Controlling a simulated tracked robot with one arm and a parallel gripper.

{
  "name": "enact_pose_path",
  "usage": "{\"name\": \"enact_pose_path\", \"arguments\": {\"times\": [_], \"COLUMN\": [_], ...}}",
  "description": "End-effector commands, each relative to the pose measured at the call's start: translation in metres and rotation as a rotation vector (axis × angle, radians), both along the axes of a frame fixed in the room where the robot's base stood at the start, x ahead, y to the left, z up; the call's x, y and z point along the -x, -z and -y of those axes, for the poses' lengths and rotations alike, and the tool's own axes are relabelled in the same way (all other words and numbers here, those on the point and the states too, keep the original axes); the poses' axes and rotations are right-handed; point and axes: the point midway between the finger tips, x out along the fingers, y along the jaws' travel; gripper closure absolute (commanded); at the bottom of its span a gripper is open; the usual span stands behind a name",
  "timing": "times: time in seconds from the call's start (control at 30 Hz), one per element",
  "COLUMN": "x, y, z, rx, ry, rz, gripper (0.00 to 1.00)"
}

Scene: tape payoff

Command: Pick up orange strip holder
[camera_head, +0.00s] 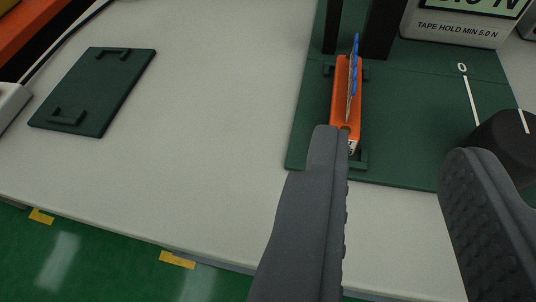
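The orange strip holder (339,96) lies lengthwise on the green base plate (409,164), in the upper middle of the camera_head view. A thin blue strip (355,68) stands up along its top. My gripper (388,142) is open. Its left finger overlaps the near end of the holder in the picture. Its right finger is well to the right, near a black knob. I cannot tell whether the left finger touches the holder. The holder's near lower end is partly hidden by that finger.
A black knob (508,143) stands by the right finger. Black posts (380,28) and a gauge box labelled "TAPE HOLD MIN 5.0 N" (455,30) stand behind. A separate green plate with brackets (93,91) lies at left. The white table (205,140) between is clear.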

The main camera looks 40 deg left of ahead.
Motion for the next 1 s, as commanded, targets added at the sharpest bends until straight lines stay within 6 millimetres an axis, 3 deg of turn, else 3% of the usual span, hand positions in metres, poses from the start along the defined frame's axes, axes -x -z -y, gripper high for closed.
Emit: {"name": "enact_pose_path", "arguments": {"times": [0.17,0.6,1.0], "x": [-0.001,-0.059,-0.079], "y": [0.018,0.044,0.050], "z": [-0.011,-0.030,-0.035], "rx": [-0.029,-0.026,-0.027], "ry": [-0.032,-0.032,-0.032], "rz": [-0.007,-0.008,-0.006], "gripper": [0.71,0.71,0.71]}}
